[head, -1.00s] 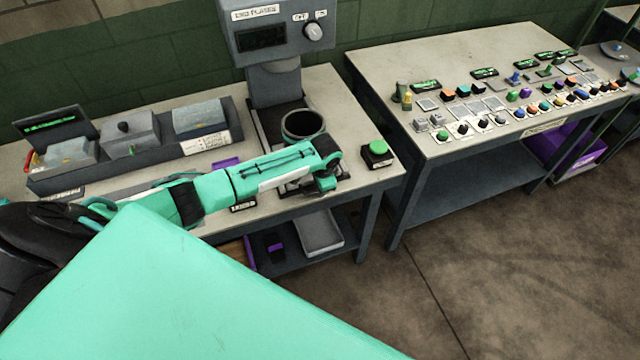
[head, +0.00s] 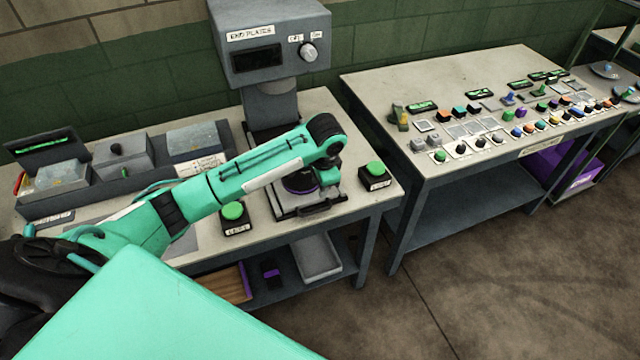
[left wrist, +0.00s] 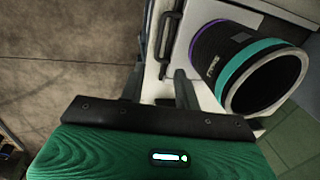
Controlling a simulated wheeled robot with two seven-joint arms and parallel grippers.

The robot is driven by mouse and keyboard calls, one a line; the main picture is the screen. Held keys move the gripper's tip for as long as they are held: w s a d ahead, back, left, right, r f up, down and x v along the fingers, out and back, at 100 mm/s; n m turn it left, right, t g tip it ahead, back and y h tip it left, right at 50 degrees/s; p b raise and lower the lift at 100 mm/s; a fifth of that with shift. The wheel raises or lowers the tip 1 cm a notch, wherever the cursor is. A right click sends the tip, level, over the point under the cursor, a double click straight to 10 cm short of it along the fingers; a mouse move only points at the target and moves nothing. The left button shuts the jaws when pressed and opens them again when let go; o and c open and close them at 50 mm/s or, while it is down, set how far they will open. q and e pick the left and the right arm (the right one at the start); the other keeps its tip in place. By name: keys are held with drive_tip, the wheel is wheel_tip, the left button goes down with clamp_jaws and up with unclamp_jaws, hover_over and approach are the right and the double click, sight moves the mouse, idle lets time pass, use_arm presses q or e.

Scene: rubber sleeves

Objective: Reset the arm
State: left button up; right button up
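My left arm reaches in from the left over the near bench, with its hand bent downward in front of the press. My left gripper (left wrist: 158,82) shows two dark fingers standing apart in the left wrist view, with nothing between them. In the head view the cylinder's purple-ringed base (head: 300,186) shows below my arm on the press tray (head: 285,207); the rest is hidden. My right gripper is not in view.
The press (head: 268,50) stands behind my arm. Green buttons (head: 233,211) and (head: 375,170) flank the tray. The right bench (head: 400,85) carries many small coloured parts. A floor gap lies between benches.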

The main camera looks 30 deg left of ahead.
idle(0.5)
use_arm(q)
drive_tip(key=s+d+f+n+t+h, duration=0.1)
drive_tip(key=s+d+f, duration=0.2)
drive_tip(key=s+d, duration=0.35)
drive_tip(key=s+d+f+h, duration=0.2)
drive_tip(key=s+d+f, duration=0.2)
drive_tip(key=s, duration=0.5)
drive_tip(key=s+a+r+n+t+y, duration=0.1)
drive_tip(key=s+a+n, duration=0.15)
drive_tip(key=s, duration=0.55)
drive_tip(key=s+a+r+n, duration=0.1)
drive_tip(key=s+a+n, duration=0.15)
drive_tip(key=s, duration=0.55)
wheel_tip(320, 180, down, 33)
drive_tip(key=s+g, duration=0.1)
drive_tip(key=s+a+f+g+b, duration=0.1)
drive_tip(key=s+a+f, duration=0.1)
drive_tip(key=s+f, duration=1.6)
drive_tip(key=shift+s+a+f, duration=0.2)
drive_tip(key=shift+s+a, duration=0.2)
drive_tip(key=shift+s, duration=0.05)
